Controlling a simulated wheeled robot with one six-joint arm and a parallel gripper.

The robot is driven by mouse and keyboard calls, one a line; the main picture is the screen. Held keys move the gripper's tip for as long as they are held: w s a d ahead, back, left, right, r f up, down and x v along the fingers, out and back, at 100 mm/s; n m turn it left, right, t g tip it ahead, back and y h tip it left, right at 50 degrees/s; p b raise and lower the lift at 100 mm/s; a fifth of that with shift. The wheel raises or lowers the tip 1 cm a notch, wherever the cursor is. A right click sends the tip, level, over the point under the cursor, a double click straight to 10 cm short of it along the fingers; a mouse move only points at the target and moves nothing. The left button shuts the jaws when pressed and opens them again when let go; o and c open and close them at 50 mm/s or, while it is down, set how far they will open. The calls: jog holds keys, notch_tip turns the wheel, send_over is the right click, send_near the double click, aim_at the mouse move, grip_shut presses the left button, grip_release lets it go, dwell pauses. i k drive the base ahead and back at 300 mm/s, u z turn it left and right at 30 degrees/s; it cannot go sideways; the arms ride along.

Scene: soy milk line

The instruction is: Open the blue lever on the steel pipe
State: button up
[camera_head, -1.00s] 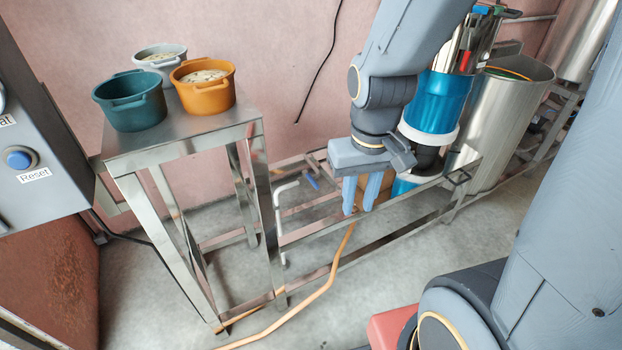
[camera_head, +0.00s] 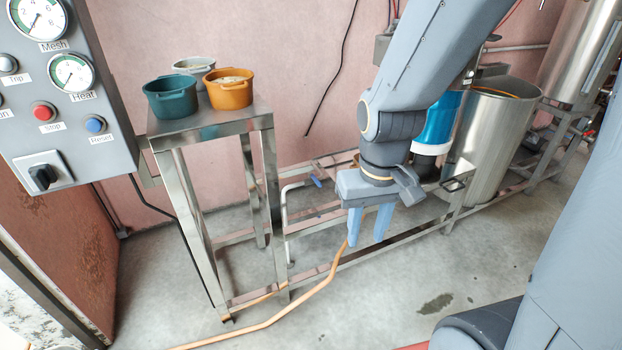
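The small blue lever (camera_head: 316,181) sits on top of the thin steel pipe (camera_head: 285,212), which bends down beside the steel table. The lever is small in view and its exact angle is hard to tell. My gripper (camera_head: 367,242) points down with its two light-blue fingers apart and nothing between them. In the picture it is to the right of the lever and lower, apart from it.
A steel table (camera_head: 205,127) holds teal, orange and grey pots. A control panel (camera_head: 70,110) stands at left. A low steel frame (camera_head: 400,232) runs behind my gripper. An orange hose (camera_head: 300,298) crosses the open floor. A steel tank (camera_head: 490,140) stands right.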

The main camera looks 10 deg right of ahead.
aim_at(310, 173)
jog(key=u, duration=0.1)
jog(key=i, duration=1.15)
jog(key=z, duration=0.25)
